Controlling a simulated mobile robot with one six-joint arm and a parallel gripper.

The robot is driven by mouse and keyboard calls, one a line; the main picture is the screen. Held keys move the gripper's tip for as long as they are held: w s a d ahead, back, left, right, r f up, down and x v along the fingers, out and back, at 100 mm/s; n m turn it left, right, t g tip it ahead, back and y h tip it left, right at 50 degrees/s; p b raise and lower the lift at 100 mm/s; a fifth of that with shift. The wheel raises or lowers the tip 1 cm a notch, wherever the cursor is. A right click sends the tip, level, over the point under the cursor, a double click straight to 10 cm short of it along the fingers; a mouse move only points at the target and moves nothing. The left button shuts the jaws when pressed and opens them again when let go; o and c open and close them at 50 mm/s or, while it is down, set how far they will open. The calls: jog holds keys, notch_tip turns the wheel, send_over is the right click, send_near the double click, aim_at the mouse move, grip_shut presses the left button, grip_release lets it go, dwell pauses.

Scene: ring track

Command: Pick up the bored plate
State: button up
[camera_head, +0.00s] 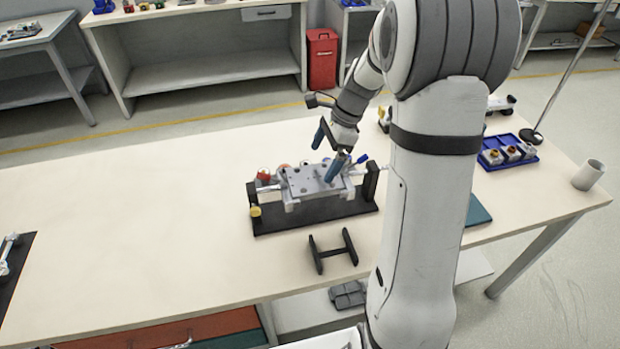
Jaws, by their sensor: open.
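The bored plate appears to be the flat grey plate with small holes (312,181). It lies level across the top of a fixture with a black base (315,211) on the table. My gripper (329,153) is open with two blue fingers. It is over the right part of the plate. The nearer finger's tip overlaps the plate's top in the picture; I cannot tell whether it touches. The other finger is farther back and higher in the picture. Nothing is seen between the fingers. My arm hides the table to the right of the fixture.
A small black H-shaped stand (332,251) is in front of the fixture. A yellow knob (256,211) is at the fixture's left end. The table's left part is mostly clear.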

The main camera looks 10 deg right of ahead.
aim_at(314, 177)
jog(key=x, duration=0.5)
jog(key=shift+s+f, duration=0.15)
jog(key=shift+f, duration=0.25)
jog(key=shift+r, duration=0.1)
jog(key=c, duration=1.2)
jog(key=shift+c, duration=0.2)
